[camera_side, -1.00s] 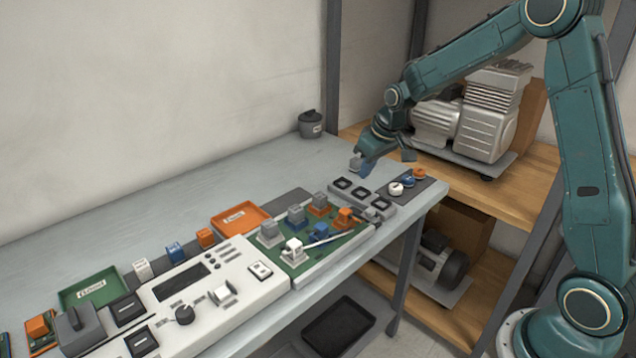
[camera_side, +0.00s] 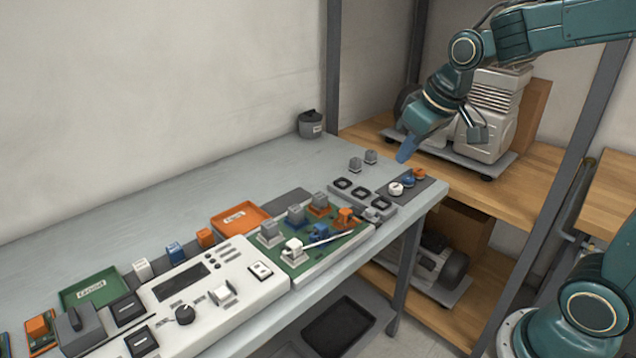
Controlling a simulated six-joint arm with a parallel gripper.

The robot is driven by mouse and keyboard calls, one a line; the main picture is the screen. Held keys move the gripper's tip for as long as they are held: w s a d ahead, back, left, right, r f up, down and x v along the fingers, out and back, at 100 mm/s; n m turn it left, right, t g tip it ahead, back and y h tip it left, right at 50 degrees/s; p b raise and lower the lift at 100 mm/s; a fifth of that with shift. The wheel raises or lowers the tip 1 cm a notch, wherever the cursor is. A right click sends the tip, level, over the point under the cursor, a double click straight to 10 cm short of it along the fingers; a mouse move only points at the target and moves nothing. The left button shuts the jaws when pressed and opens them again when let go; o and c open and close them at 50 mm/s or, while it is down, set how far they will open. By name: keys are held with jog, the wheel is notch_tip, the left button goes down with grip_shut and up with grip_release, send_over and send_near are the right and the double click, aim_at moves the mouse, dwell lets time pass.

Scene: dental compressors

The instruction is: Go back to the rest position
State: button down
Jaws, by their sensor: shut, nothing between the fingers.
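My gripper (camera_side: 407,148) hangs in the air above the right end of the table, in front of the compressor on the shelf. Its blue fingertips are together and hold nothing. The arm comes in from the upper right.
On the table (camera_side: 250,165) are a grey holder with black square sockets (camera_side: 360,194), white, blue and orange round parts (camera_side: 408,181), a green board (camera_side: 325,243), a white control panel (camera_side: 200,295) and trays (camera_side: 240,218). A compressor (camera_side: 490,115) stands on the wooden shelf.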

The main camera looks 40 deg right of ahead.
jog(key=s+a, duration=0.2)
jog(key=s, duration=0.6)
jog(key=s+a+r, duration=0.1)
jog(key=s, duration=0.7)
jog(key=shift+s+a+t, duration=0.3)
jog(key=shift+a+t, duration=0.05)
jog(key=shift+t, duration=0.05)
